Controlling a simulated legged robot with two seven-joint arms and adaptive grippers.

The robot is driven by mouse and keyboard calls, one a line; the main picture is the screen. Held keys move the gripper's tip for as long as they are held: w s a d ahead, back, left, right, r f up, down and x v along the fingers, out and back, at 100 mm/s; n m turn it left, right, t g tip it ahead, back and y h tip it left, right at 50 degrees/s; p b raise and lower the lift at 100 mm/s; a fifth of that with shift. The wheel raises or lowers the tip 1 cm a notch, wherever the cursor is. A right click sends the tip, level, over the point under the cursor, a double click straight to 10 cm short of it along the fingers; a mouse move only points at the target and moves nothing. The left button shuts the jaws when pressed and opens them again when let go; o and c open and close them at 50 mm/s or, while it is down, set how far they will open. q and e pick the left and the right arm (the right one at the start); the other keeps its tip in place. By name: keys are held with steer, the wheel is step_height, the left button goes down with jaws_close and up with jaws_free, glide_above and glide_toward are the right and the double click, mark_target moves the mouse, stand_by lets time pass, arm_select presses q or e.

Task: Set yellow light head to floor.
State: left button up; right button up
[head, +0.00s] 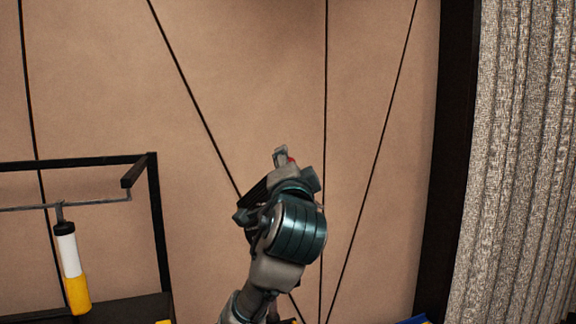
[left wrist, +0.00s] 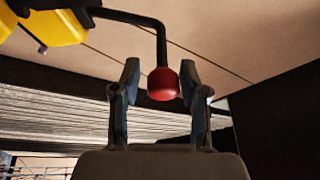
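A yellow body (left wrist: 50,28), likely the yellow light head, is cut off at the top left of the left wrist view. A black bent rod (left wrist: 130,17) runs from beside it and turns down to a red knob (left wrist: 163,85). My left gripper (left wrist: 160,78) is open, with the knob between its fingers; the right finger looks very close to the knob, and contact is unclear. My right gripper is not in view.
A black frame (head: 156,220) stands at the left with a thin grey bar (head: 95,203). A white and yellow cylinder (head: 70,268) hangs from it. Behind is a tan panelled wall (head: 240,80); a grey ribbed curtain (head: 520,150) is at the right.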

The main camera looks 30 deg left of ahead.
arm_select(q)
steer(key=shift+a, duration=0.1)
steer(key=v, duration=1.1)
steer(key=shift+s+d+f, duration=0.2)
steer(key=shift+d+f, duration=0.05)
steer(key=shift+d, duration=0.15)
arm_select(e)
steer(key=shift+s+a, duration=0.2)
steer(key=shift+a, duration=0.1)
arm_select(q)
steer(key=shift+a, duration=0.1)
